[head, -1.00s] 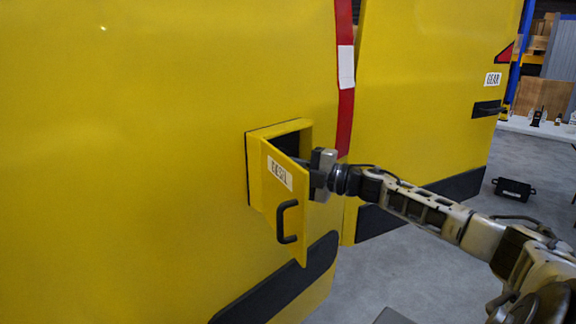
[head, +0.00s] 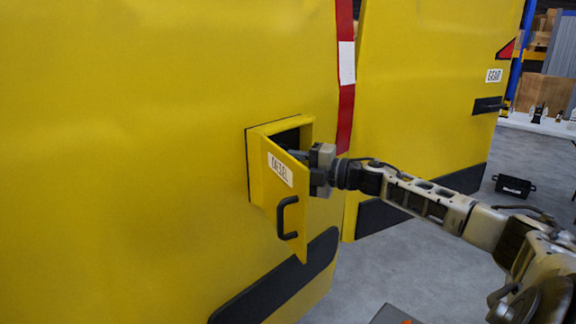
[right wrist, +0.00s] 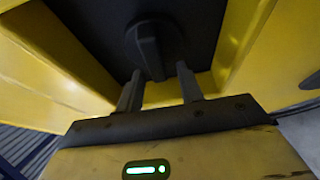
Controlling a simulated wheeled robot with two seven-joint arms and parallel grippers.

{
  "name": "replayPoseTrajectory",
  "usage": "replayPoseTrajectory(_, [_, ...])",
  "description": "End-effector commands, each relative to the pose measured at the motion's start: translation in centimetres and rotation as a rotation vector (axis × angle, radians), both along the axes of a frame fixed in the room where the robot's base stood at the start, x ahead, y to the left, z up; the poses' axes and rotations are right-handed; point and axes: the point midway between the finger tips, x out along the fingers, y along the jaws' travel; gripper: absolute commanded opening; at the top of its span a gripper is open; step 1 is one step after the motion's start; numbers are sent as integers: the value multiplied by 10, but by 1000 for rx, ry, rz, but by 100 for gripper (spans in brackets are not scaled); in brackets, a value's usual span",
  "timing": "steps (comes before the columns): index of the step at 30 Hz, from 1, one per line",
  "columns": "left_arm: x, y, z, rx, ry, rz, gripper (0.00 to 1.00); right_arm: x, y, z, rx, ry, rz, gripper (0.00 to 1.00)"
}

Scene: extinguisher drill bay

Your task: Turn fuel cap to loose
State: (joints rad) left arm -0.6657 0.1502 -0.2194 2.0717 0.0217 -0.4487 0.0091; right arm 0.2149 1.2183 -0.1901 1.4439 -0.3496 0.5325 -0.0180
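The dark fuel cap (right wrist: 150,45), round with a raised grip bar, sits on the dark back wall of the recess in the right wrist view. The open yellow flap labelled DIESEL (head: 279,190) hides it in the head view. My right gripper (right wrist: 159,69) is open, its two fingers apart and pointing at the cap. The bar's lower end lies between the fingertips in the picture; I cannot tell whether they touch it. In the head view, my right gripper (head: 303,157) reaches into the recess behind the flap. My left gripper is not in view.
The recess frame (head: 255,160) closely surrounds my right gripper, with the flap and its black handle (head: 286,217) at its left. Yellow vehicle panels (head: 150,130) fill the left. A black case (head: 514,186) lies on the floor at the far right.

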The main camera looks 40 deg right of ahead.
Motion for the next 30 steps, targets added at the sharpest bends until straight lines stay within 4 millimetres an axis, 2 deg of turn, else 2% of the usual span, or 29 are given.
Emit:
replayPoseTrajectory(13, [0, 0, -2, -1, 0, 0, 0, -6, -4, -2, 5, 4, -2, 38])
replayPoseTrajectory(20, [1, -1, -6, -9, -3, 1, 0, -25, -12, -3, 1, 6, 1, 38])
replayPoseTrajectory(30, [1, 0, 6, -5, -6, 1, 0, -57, -29, 1, 8, 5, 0, 38])
